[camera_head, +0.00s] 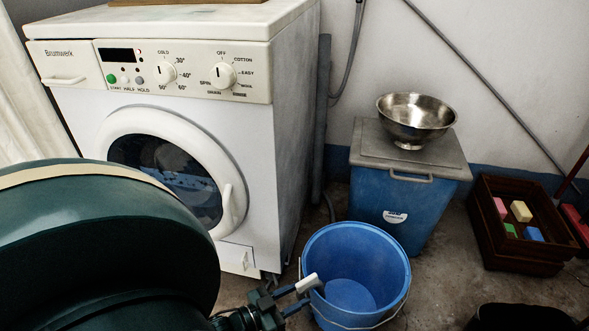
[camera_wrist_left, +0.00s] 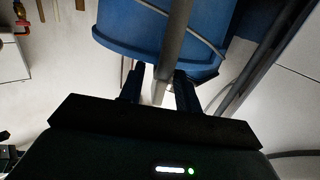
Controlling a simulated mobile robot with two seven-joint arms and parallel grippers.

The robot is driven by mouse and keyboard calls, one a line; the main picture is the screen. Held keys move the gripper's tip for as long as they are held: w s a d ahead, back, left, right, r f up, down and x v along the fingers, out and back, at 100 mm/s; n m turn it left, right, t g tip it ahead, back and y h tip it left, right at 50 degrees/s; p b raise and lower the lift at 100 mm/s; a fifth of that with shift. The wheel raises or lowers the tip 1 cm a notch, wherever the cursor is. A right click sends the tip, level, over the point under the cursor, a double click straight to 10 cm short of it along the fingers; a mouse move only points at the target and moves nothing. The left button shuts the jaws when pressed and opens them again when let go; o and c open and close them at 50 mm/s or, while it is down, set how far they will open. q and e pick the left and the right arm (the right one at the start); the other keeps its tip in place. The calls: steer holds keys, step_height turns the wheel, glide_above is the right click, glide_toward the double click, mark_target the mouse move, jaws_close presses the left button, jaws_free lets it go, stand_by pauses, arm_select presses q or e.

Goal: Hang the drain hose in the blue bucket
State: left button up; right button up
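The blue bucket (camera_head: 350,292) stands upright on the floor in front of the washing machine, its wire handle lowered toward me. My left gripper (camera_head: 303,292) is at its left rim. A short pale piece shows at the fingertips in the head view. In the left wrist view a grey tube, which looks like the drain hose (camera_wrist_left: 176,35), runs between the fingers (camera_wrist_left: 158,92) and across the front of the bucket (camera_wrist_left: 130,25). The fingers look shut on it. Whether its end is inside the bucket I cannot tell. My right gripper is not clearly seen.
The washing machine (camera_head: 285,150) stands at left. A blue bin (camera_head: 385,200) with a grey lid and a metal bowl (camera_head: 415,120) is behind the bucket. A brown crate (camera_head: 515,250) with coloured blocks is at right. A dark shape is at bottom right. Bare floor lies between.

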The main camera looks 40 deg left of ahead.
arm_select(q)
steer(key=shift+o, duration=1)
steer(key=f+p+v, duration=0.1)
steer(key=p+v, duration=0.2)
steer(key=v, duration=1)
steer(key=shift+r, duration=0.5)
arm_select(e)
steer(key=f+m+h, duration=0.2)
steer(key=m+h, duration=0.1)
steer(key=f+m+h, duration=0.1)
steer(key=f, duration=0.1)
steer(key=shift+w+a+m+h, duration=0.15)
steer(key=shift+w+m+h, duration=0.2)
steer(key=shift+m+h, duration=0.05)
arm_select(q)
steer(key=shift+s, duration=0.1)
arm_select(e)
steer(key=shift+r, duration=0.15)
